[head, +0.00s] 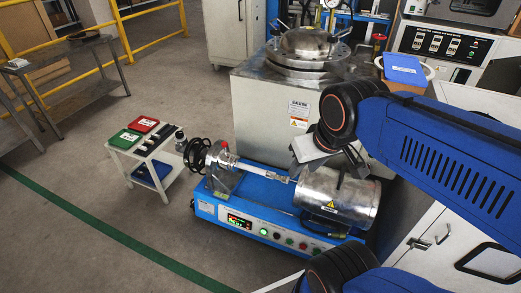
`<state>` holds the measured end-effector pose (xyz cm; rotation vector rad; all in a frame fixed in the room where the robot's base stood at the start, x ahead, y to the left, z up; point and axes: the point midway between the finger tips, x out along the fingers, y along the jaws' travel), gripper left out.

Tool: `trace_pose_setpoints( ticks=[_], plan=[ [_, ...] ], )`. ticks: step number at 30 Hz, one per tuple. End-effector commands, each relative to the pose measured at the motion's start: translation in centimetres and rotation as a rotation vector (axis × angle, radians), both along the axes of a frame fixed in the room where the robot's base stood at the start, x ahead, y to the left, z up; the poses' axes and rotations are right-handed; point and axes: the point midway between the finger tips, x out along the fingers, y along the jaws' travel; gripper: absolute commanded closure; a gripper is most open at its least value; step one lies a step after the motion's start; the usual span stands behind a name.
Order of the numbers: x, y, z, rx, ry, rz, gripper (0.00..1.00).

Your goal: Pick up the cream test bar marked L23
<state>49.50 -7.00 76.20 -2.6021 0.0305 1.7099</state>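I cannot make out a cream test bar or the marking L23. A small white cart (122,166) at left of centre carries a green box (124,138), a red box (143,124) and small dark and pale pieces (157,139) too small to identify. A blue test machine (262,206) stands right of the cart, with a metal rod (255,170) running towards a steel cylinder (340,197). My blue arm enters from the right. A pale part with dark edges (312,149) below its dark joint may be my gripper; its opening and any held thing are unclear.
A large grey cabinet with a round steel lid (305,43) stands behind the machine. A blue tray (403,69) lies at upper right. Steel tables (70,55) and yellow railings (150,12) are at left. Open floor (90,200) lies left of the cart.

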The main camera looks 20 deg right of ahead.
Motion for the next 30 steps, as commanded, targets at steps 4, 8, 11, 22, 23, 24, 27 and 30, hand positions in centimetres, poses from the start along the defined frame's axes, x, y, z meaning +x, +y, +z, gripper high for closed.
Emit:
trace_pose_setpoints(
  ticks=[4, 8, 11, 22, 23, 24, 27, 30],
  plan=[
    [2.2, -0.3, 0.0, 0.048, 0.030, -0.129, 0.66],
    [5.0, -0.8, -0.3, 0.109, 0.060, -0.300, 0.66],
    [7.2, -1.2, -0.6, 0.153, 0.083, -0.436, 0.66],
    [15.3, -3.1, -3.5, 0.292, 0.156, -0.940, 0.66],
    [15.9, -3.3, -3.8, 0.301, 0.161, -0.981, 0.66],
    [16.8, -3.5, -4.3, 0.314, 0.167, -1.038, 0.66],
    [18.9, -4.2, -5.6, 0.344, 0.181, -1.178, 0.66],
    [20.9, -4.9, -7.2, 0.369, 0.194, -1.317, 0.66]
  ],
)
